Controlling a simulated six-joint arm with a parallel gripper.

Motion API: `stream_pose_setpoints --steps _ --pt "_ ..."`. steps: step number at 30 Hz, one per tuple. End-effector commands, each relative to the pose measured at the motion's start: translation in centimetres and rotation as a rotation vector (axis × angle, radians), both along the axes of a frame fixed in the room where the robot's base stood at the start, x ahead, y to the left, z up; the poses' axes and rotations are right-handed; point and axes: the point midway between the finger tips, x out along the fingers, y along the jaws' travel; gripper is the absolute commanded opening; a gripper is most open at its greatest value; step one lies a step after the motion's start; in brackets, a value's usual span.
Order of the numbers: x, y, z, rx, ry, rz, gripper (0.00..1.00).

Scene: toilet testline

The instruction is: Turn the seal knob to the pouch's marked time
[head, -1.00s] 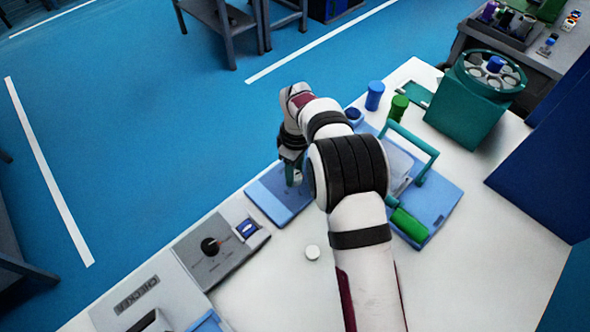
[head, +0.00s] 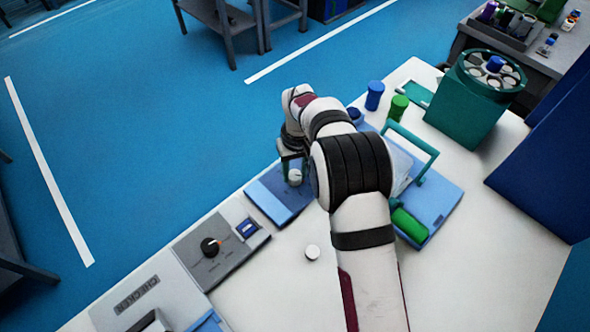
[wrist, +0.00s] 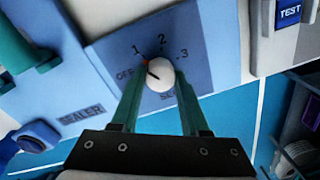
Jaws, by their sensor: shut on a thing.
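The seal knob (wrist: 161,74) is a round white knob on the sealer's blue panel (wrist: 212,48), printed OFF, 1, 2 and 3. An orange mark at the knob's upper left lies close to the 1. My gripper (wrist: 160,84) has its green fingers on either side of the knob and is shut on it. In the head view my gripper (head: 293,166) is over the sealer's front plate (head: 270,196), with the white knob (head: 295,177) showing at the fingers.
The sealer's green handle (head: 424,160) stands behind my arm, with a green cylinder (head: 409,225) beside it. A TEST button (wrist: 289,11) is at the wrist view's upper right.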

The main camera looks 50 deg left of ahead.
Motion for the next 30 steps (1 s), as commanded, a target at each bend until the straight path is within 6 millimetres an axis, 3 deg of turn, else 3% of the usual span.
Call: stream_pose_setpoints --steps 30 --pt "-0.15 -0.1 0.02 -0.002 0.001 -0.883 0.0"
